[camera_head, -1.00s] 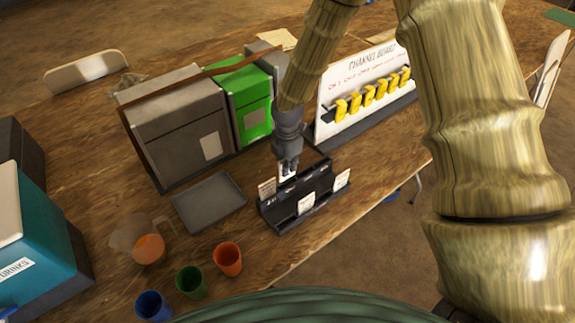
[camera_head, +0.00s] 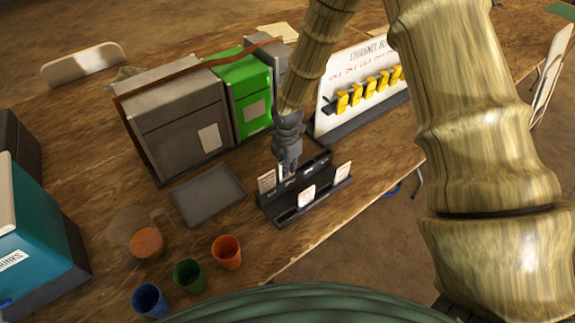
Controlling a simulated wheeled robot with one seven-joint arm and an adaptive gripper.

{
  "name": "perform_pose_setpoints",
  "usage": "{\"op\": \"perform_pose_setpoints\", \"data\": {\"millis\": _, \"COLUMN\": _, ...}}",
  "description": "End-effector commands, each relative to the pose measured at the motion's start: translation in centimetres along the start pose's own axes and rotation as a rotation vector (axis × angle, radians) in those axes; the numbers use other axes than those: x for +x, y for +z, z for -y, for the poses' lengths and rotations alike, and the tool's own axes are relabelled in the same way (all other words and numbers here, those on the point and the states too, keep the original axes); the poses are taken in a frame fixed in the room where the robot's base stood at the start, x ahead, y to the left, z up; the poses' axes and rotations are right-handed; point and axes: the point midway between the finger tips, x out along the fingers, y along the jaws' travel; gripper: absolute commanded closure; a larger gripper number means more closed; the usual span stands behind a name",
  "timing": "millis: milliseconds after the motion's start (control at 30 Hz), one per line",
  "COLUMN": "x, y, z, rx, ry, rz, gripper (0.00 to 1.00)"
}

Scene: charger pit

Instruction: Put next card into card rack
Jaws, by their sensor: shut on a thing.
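The black card rack (camera_head: 312,207) stands on the wooden table near its front edge. My gripper (camera_head: 288,172) points down over the rack's back row, between the left and right cards. It is shut on a small white card (camera_head: 289,174), mostly hidden by the fingers. I cannot tell whether the held card touches the rack.
A grey tray (camera_head: 207,194) lies left of the rack. Orange (camera_head: 226,253), green (camera_head: 189,276) and blue (camera_head: 150,301) cups and a jug (camera_head: 142,236) stand front left. Grey and green boxes (camera_head: 244,98) and the channel board (camera_head: 350,75) stand behind.

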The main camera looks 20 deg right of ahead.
Motion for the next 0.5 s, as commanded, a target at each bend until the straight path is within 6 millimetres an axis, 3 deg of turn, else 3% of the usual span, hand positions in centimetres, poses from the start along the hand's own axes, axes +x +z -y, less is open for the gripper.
{"op": "perform_pose_setpoints", "data": {"millis": 400, "x": 0.38, "y": 0.01, "z": -0.03, "rx": 0.0, "ry": 0.001, "rz": 0.0, "gripper": 1.0}}
{"op": "perform_pose_setpoints", "data": {"millis": 500, "x": 0.38, "y": 0.01, "z": -0.03, "rx": 0.0, "ry": 0.001, "rz": 0.0, "gripper": 0.79}}
